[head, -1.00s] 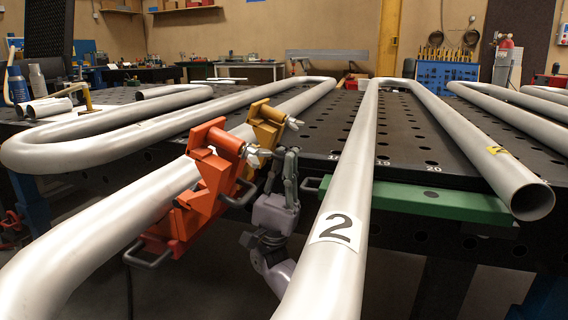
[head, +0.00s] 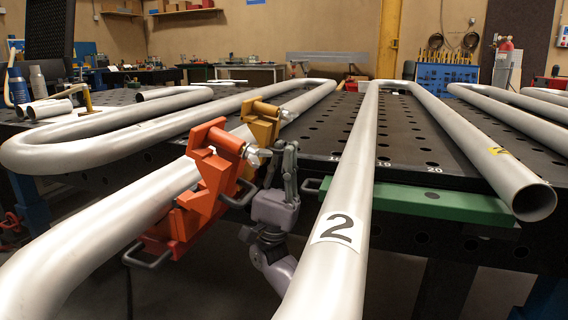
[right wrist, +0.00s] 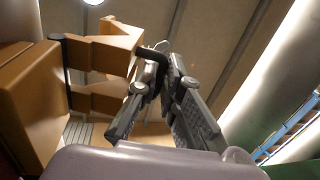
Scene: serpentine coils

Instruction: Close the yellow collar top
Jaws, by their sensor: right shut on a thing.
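The yellow collar (head: 263,126) is around the long grey pipe (head: 303,101), behind the orange collar (head: 204,195). Its upper part (head: 266,109) carries a silver wing screw (head: 286,116) at the right end. In the right wrist view the yellow collar (right wrist: 105,50) fills the left side, with two arms reaching towards the fingers. My right gripper (head: 284,147) is between this pipe and the pipe marked 2, just right of the collars. Its fingertips (right wrist: 160,66) are closed together at the end of the collar's upper arm. My left gripper is not in view.
The pipe marked 2 (head: 345,190) runs close on the right of my right gripper. The orange collar's screw (head: 252,157) sticks out close to its left. A green bar (head: 440,203) lies along the edge of the perforated table (head: 425,140).

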